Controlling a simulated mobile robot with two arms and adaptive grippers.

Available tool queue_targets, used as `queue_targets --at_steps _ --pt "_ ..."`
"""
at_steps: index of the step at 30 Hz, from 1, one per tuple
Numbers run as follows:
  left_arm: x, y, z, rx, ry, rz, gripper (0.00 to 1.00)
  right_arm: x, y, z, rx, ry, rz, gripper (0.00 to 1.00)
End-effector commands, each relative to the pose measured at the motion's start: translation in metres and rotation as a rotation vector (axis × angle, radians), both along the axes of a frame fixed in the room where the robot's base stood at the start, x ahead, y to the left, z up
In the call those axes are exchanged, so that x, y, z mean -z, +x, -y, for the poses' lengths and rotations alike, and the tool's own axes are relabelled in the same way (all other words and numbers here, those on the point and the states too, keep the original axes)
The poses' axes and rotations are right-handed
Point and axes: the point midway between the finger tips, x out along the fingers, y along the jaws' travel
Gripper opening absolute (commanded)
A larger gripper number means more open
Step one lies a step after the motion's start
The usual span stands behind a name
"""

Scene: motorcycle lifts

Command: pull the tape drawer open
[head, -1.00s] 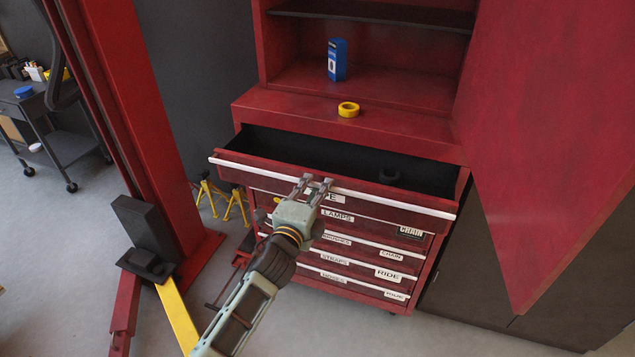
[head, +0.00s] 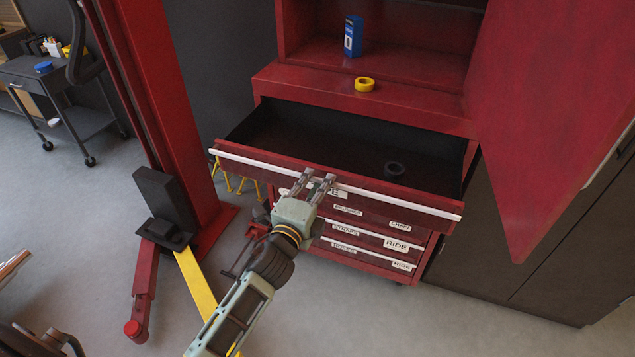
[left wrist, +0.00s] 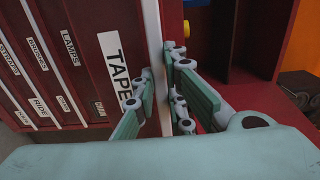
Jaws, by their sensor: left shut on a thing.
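The tape drawer (head: 250,166) is the top drawer of the red cabinet and stands far out, with its dark inside in view. In the left wrist view, the fingers (left wrist: 160,90) sit on both sides of the white strip, beside the TAPE label (left wrist: 116,70). My right gripper is in neither view.
Labelled drawers (head: 370,240) sit below, shut. A yellow tape roll (head: 364,84) and a blue box (head: 352,37) stand on the cabinet above. A red lift post (head: 150,90) with a yellow arm (head: 200,290) is at left. A red panel (head: 560,100) hangs at right.

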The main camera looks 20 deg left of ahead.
Motion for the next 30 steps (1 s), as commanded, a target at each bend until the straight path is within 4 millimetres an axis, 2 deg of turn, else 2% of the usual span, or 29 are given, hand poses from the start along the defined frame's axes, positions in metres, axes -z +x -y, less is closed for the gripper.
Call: queue_targets --at_steps 3,4,10,18,22,26,30 --pt "0.001 0.000 0.000 0.000 0.000 -0.002 0.00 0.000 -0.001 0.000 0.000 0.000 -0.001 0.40" --pt "0.001 0.000 0.000 0.000 0.000 -0.002 0.14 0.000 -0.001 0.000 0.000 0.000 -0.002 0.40" --pt "0.000 0.000 0.000 0.000 0.000 -0.001 0.30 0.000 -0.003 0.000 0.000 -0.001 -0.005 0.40" --pt "0.000 0.000 0.000 0.000 0.000 0.000 0.30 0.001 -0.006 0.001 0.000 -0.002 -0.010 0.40" --pt "0.001 -0.008 0.000 0.000 0.000 -0.001 0.30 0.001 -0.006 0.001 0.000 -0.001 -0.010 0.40" --pt "0.002 -0.029 -0.001 0.000 0.001 -0.003 0.30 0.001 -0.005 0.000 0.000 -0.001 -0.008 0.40" --pt "0.002 -0.060 -0.002 0.000 -0.001 -0.004 0.30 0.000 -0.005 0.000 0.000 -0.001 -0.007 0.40"
